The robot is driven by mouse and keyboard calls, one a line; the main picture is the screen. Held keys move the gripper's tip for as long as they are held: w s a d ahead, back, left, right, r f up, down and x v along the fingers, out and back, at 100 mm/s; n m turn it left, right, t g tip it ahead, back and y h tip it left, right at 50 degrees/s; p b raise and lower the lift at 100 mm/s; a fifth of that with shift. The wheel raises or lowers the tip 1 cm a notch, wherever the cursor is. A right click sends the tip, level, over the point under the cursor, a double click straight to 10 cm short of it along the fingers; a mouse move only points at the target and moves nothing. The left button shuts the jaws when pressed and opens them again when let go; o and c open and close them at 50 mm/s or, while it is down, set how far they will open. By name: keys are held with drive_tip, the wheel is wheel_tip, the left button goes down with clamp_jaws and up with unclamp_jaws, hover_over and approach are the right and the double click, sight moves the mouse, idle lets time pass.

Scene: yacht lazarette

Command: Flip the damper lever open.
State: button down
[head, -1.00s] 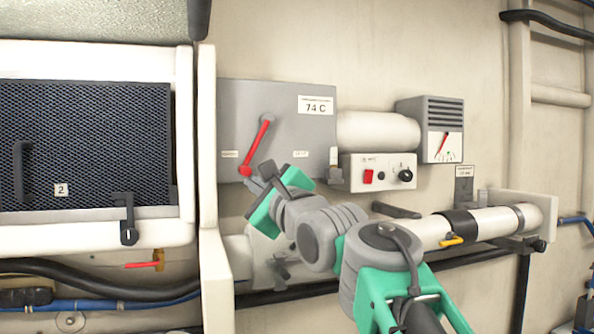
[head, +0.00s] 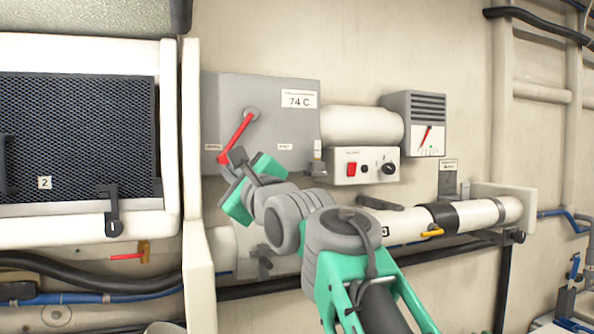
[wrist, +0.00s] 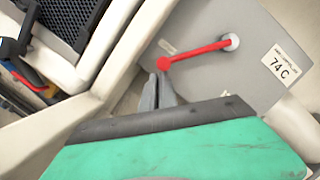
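The red lever (head: 237,136), which I take for the damper lever, is on the front of a grey box (head: 285,122) marked 74 C. It slants down and left from its pivot, its knob below the left of two small labels, too small to read. The lever (wrist: 197,52) shows whole in the wrist view. My gripper (head: 232,161) is at the knob end; the fingers (wrist: 157,92) look closed together, with nothing between them. They lie beside the knob on its lower side in the wrist view; whether they touch it I cannot tell.
A white cylinder (head: 362,125), a switch panel (head: 363,167) and a gauge (head: 428,139) are right of the box. A cream post (head: 193,190) and a mesh-fronted cabinet (head: 75,130) are left. A white pipe (head: 480,214) with a yellow handle (head: 432,233) runs lower right.

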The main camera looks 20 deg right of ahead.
drive_tip(key=f+b, duration=0.1)
drive_tip(key=d+f+b, duration=0.1)
drive_tip(key=s+d+f+b, duration=0.1)
drive_tip(key=f, duration=0.1)
drive_tip(key=shift+d, duration=0.1)
drive_tip(key=a+b+v, duration=0.1)
drive_tip(key=b+v, duration=0.1)
drive_tip(key=v, duration=0.7)
drive_tip(key=shift+d, duration=0.2)
